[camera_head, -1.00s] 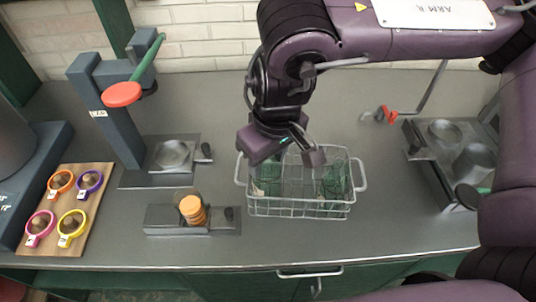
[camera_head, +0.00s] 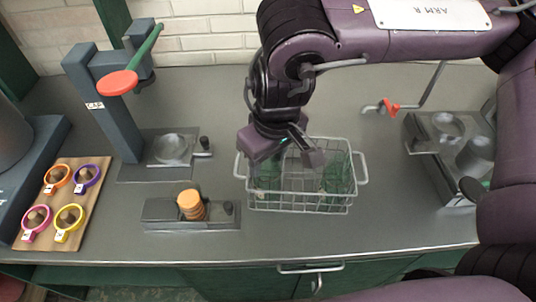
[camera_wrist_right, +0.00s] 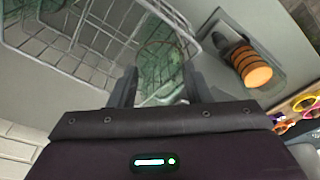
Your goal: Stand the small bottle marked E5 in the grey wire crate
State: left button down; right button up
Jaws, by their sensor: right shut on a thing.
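The grey wire crate (camera_head: 300,208) stands on the counter, and my right gripper (camera_head: 287,158) reaches down over its left half. In the right wrist view, the two fingers of my right gripper (camera_wrist_right: 160,84) are shut on a clear green glass bottle (camera_wrist_right: 160,60), set within the wires of the crate (camera_wrist_right: 100,32). I cannot tell whether its base touches the crate floor, and no E5 mark is readable. Another green bottle (camera_head: 336,180) stands in the right end of the crate. My left gripper is not in view.
Left of the crate is a grey holder with a stack of orange discs (camera_head: 191,205). A lever press (camera_head: 105,105) and a wooden board with coloured rings (camera_head: 62,205) stand further left. A grey fixture (camera_head: 450,150) stands right. Counter between crate and fixture is clear.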

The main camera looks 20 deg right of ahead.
jog(key=shift+f, duration=0.3)
dwell(0.4)
jog(key=o, duration=1.5)
jog(key=shift+c, duration=1.3)
notch_tip(320, 180, up, 7)
jog(key=p, duration=0.7)
jog(key=shift+r, duration=0.1)
